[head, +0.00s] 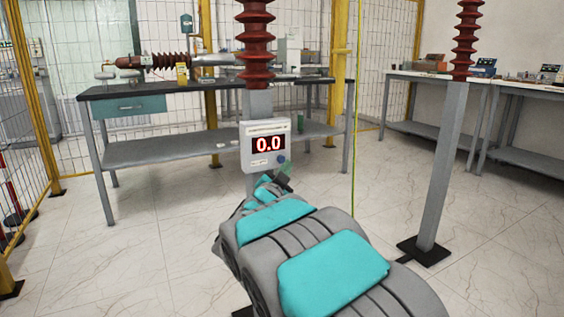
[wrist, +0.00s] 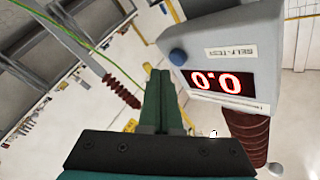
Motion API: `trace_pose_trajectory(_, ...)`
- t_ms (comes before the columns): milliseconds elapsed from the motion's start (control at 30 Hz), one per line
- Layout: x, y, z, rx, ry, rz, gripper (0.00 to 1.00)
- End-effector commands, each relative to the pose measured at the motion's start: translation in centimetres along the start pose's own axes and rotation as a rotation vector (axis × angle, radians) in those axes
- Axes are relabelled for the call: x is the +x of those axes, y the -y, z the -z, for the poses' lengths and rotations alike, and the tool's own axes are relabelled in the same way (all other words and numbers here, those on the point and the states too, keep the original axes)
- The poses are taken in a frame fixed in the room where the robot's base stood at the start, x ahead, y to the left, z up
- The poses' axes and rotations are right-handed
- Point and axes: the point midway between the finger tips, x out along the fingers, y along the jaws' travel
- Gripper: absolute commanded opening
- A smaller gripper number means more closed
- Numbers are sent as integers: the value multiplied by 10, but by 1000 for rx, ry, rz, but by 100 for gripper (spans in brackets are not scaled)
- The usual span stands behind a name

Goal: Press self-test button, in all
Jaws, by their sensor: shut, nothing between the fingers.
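The meter box (head: 257,128) is a pale grey unit with a red display reading 0.0, mounted on a grey post below a dark red ribbed insulator. Its round blue self-test button (head: 282,159) is at the lower right of its face. In the wrist view the button (wrist: 178,56) sticks out beside the SELF-TEST label (wrist: 230,52). My gripper (wrist: 159,72) is shut and empty, its green fingers together. The fingertips appear just left of and slightly below the button in that view. In the head view my gripper (head: 285,166) is close by the button; contact cannot be told.
A dark-topped workbench (head: 215,88) with a teal drawer stands behind the post. Another ribbed insulator on a grey post (head: 440,170) stands to the right. White benches (head: 440,78) line the right wall. Yellow-framed mesh fencing is behind. The tiled floor is largely open.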

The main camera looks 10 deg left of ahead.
Motion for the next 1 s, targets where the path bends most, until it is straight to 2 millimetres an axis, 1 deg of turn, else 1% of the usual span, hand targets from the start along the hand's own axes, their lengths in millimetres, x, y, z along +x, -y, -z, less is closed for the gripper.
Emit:
trace_pose_trajectory(500, -31, -24, 21, 1, 1, -1, 0)
trace_pose_trajectory(1000, -32, -24, 23, 1, 0, 0, 0)
